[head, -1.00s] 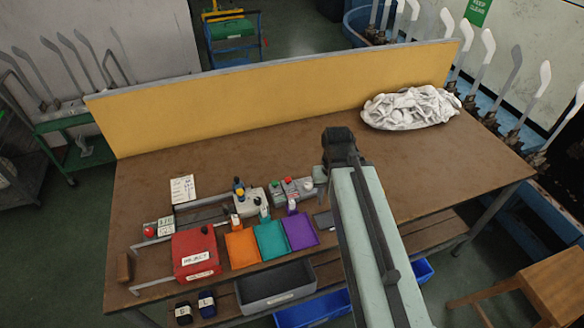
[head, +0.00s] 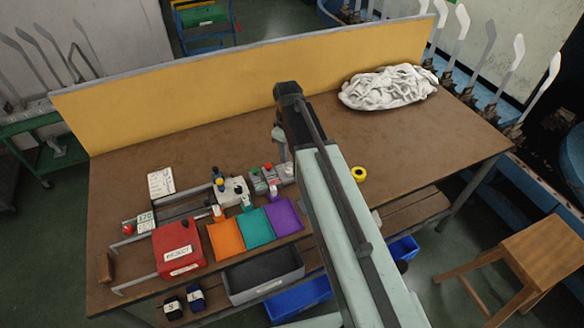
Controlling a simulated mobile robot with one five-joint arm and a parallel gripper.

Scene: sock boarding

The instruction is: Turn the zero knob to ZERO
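The zero knob cannot be made out for certain. A pale box with a blue knob and a yellow knob (head: 228,190) stands on the bench left of my arm. A small grey unit with red and green buttons (head: 268,178) is just right of it. A small display unit (head: 145,222) with a red button sits at the bench's left end. My gripper (head: 283,157) hangs below the raised arm, near the right end of the grey unit. Its fingers are too small and dark to read.
Orange, teal and purple trays (head: 257,227) and a red REJECT box (head: 178,248) line the front edge. A dark grey bin (head: 263,277) sits below them. A yellow roll (head: 358,174) lies right of my arm. A white cloth heap (head: 388,88) lies at the back right.

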